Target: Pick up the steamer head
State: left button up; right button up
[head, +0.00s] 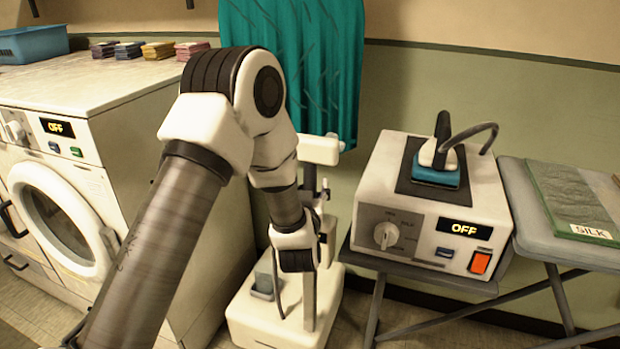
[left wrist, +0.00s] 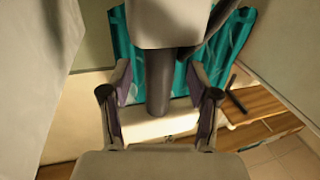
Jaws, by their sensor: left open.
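The steamer head, a pale block (left wrist: 170,22) with a dark handle (left wrist: 160,80) below it, fills the top middle of the left wrist view. What looks like the same pale head (head: 320,149) shows in the head view, partly hidden behind my left arm. My left gripper (left wrist: 157,92) is open, with a finger to each side of the handle in the wrist picture. I cannot tell whether the handle is between the fingers or beyond them. In the head view the left gripper (head: 293,298) hangs in front of the white steamer stand. My right gripper is not in view.
A teal cloth (head: 335,70) hangs behind the stand. A white washer (head: 110,85) is on the left. On the right a steam iron (head: 437,165) rests on a boxy unit (head: 390,215) reading OFF, beside an ironing board (head: 540,225) with folded silk (head: 575,195).

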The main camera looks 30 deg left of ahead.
aim_at(309, 145)
pick_arm(q)
jog(key=shift+x, duration=1.05)
grip_shut()
jog(key=shift+r, duration=0.1)
notch_tip(309, 145, up, 10)
jog(key=shift+f+p, duration=0.1)
jog(key=shift+p, duration=0.95)
jog(key=shift+r, duration=0.4)
jog(key=shift+f, duration=0.1)
